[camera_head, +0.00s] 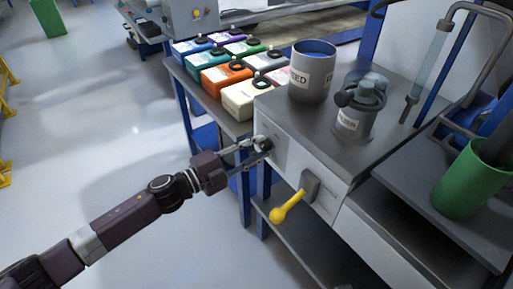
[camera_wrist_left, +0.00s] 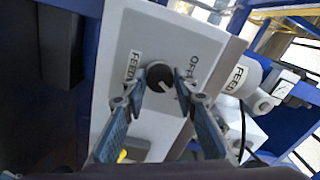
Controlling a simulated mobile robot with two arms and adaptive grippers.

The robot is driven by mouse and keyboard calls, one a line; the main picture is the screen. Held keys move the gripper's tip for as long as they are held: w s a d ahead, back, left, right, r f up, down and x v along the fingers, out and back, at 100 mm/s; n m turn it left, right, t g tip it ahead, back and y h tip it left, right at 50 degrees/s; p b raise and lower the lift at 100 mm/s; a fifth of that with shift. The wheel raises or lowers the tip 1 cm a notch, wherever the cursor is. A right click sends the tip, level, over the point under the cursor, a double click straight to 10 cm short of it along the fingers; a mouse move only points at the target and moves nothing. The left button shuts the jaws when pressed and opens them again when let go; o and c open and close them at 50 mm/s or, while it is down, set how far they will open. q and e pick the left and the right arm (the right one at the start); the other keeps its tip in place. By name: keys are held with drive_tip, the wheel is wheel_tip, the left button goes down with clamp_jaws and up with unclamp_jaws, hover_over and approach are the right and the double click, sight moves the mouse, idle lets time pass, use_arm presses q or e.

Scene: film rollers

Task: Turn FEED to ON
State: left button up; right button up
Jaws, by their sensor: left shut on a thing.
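The FEED knob (camera_wrist_left: 159,79) is a round black dial with a pale pointer mark, set on a light panel (camera_wrist_left: 119,32) with a FEED label beside it. Other lettering near the knob is only partly readable. My left gripper (camera_head: 262,143) reaches the panel's left part in the head view. In the left wrist view its two fingers (camera_wrist_left: 160,90) are closed around the knob, one on each side. In the head view the fingers hide most of the knob. My right gripper is in neither view.
A yellow-handled lever (camera_head: 288,206) sticks out of the same cabinet, right of my gripper. A grey FEED container (camera_head: 312,72) and a grey device (camera_head: 355,118) stand on top. Several coloured boxes, one orange (camera_head: 226,76), line the table behind. Open floor lies left.

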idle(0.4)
use_arm(q)
drive_tip(key=o, duration=1.2)
drive_tip(key=shift+c, duration=0.2)
drive_tip(key=v, duration=1.2)
